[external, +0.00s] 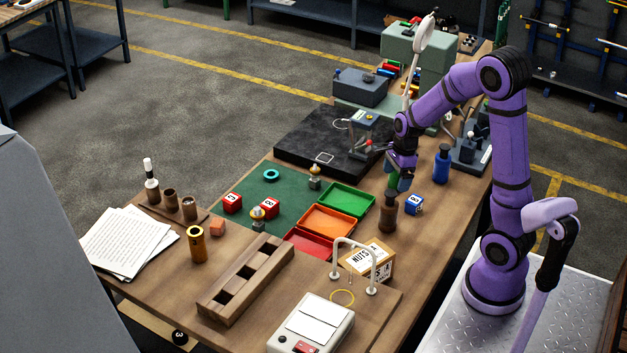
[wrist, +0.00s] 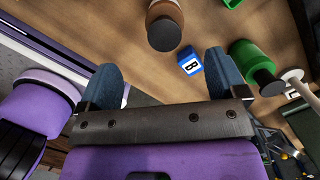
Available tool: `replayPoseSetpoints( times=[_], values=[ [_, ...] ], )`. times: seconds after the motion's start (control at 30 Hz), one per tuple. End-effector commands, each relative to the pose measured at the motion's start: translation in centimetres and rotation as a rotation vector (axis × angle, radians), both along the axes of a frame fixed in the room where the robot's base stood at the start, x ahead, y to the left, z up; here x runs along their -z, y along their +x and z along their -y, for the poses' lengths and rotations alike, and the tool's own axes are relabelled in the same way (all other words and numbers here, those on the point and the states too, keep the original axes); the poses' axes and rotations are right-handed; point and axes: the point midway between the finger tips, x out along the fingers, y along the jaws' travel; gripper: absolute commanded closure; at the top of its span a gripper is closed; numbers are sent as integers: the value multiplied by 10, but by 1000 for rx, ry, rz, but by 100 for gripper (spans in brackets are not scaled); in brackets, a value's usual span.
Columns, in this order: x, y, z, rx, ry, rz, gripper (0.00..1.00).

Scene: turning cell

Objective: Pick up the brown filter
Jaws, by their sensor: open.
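The brown filter (external: 387,216), a dark brown bottle-like cylinder, stands upright on the bench near its right edge. In the wrist view the brown filter (wrist: 163,12) shows at the top centre with its dark round end toward the camera; its top is cut off. My gripper (external: 398,184) hangs just above and behind it in the external view. In the wrist view my gripper (wrist: 160,78) is open and empty, its two blue fingers wide apart. The brown filter lies beyond the fingertips, between their lines, and does not appear touched.
A blue lettered cube (wrist: 190,63) sits beside the brown filter, and a green cylinder (wrist: 244,58) stands farther right. Green, orange and red trays (external: 325,221) lie left of the filter. A blue bottle (external: 441,165) stands behind; a cardboard box (external: 372,262) is in front.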

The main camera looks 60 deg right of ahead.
Motion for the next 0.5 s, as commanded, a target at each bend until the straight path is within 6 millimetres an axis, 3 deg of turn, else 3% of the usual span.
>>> replayPoseSetpoints(
  times=[0.23,0.5],
  values=[
    [36,3,-4,0,1,-4,9],
    [53,5,-5,-1,1,-1,9]
  ],
)
